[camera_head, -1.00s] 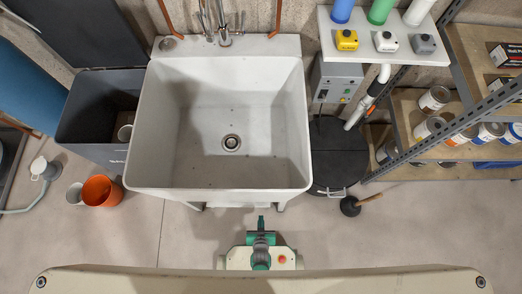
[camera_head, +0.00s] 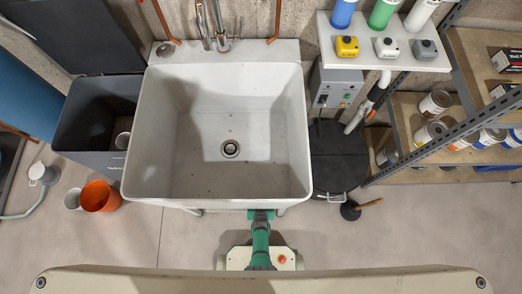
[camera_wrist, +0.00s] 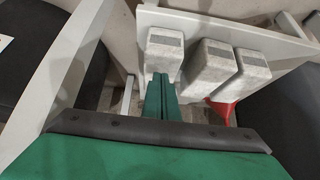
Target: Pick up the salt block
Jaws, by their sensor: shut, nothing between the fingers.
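The wrist view shows three pale grey, speckled blocks side by side: a left block (camera_wrist: 165,52), a middle block (camera_wrist: 208,64) and a right block (camera_wrist: 252,74). Each has a darker grey end patch. I cannot tell by marking which one is the salt block. My gripper (camera_wrist: 160,82) has its green fingers together with nothing between them. Its tips point at the near end of the left block; I cannot tell whether they touch it. In the head view no block shows, and my arm's green end (camera_head: 261,214) is at the sink's front edge.
The white sink (camera_head: 230,190) stands directly ahead. Pale frame bars (camera_wrist: 62,75) run along the left of the wrist view. A red object (camera_wrist: 222,110) lies below the blocks. A plunger (camera_head: 352,210), an orange bucket (camera_head: 100,196) and shelves (camera_head: 410,110) stand to the sides.

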